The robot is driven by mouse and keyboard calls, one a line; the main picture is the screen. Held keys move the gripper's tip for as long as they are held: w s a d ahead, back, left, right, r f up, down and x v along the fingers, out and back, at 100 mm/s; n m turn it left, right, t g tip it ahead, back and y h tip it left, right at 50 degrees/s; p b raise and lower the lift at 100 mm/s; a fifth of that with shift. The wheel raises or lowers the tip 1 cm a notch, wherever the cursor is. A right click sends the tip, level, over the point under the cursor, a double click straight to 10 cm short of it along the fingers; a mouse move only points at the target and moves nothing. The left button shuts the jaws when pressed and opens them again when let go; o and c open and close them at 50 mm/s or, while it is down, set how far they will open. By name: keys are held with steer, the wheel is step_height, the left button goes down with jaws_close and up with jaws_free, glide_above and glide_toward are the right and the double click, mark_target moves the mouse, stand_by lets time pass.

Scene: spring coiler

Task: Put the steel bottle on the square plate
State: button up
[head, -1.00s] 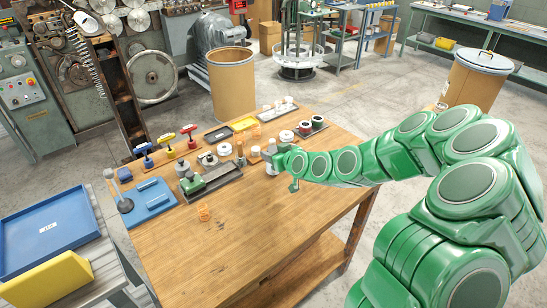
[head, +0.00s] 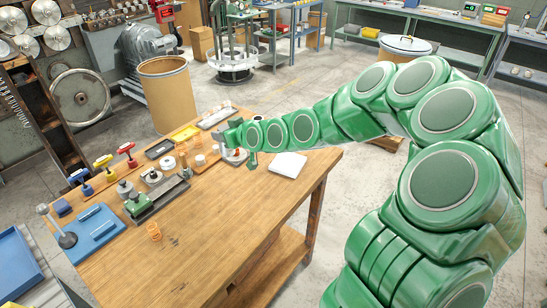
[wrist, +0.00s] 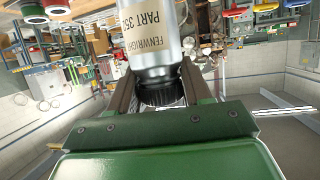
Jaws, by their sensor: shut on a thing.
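The steel bottle (wrist: 150,45), silver with a cream printed label and a black ribbed cap, is between the two fingers of my gripper (wrist: 158,85) in the wrist view. The fingers are shut on it near the cap; that view looks upside down. In the head view my gripper (head: 228,138) is over the far part of the wooden table, and the bottle (head: 220,134) is mostly hidden by it. I cannot tell its height above the table. The white square plate (head: 289,164) lies flat and empty on the table, right of my gripper and below my forearm.
Left of my gripper are a green device on a dark tray (head: 170,197), small cups and several colored-handled tools. A blue mat (head: 95,228) lies at the left end. A brown drum (head: 167,95) stands behind the table.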

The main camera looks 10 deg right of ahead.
steer(key=s+d+r, duration=0.1)
steer(key=s+d, duration=0.2)
steer(key=d, duration=0.4)
steer(key=s+d+r+m+h, duration=0.1)
steer(key=s+d, duration=0.2)
steer(key=d, duration=0.3)
steer(key=s+d+r, duration=0.2)
steer(key=s+d, duration=0.2)
steer(key=d, duration=0.3)
steer(key=shift+t, duration=0.5)
steer(key=shift+w+d+f, duration=0.15)
steer(key=shift+w+f, duration=3.25)
steer(key=shift+w, duration=0.2)
steer(key=shift+w+d+f, duration=0.1)
steer(key=shift+w+f, duration=3.3)
steer(key=shift+w, duration=0.15)
steer(key=shift+f, duration=0.1)
steer(key=o, duration=1.2)
steer(key=shift+o, duration=0.2)
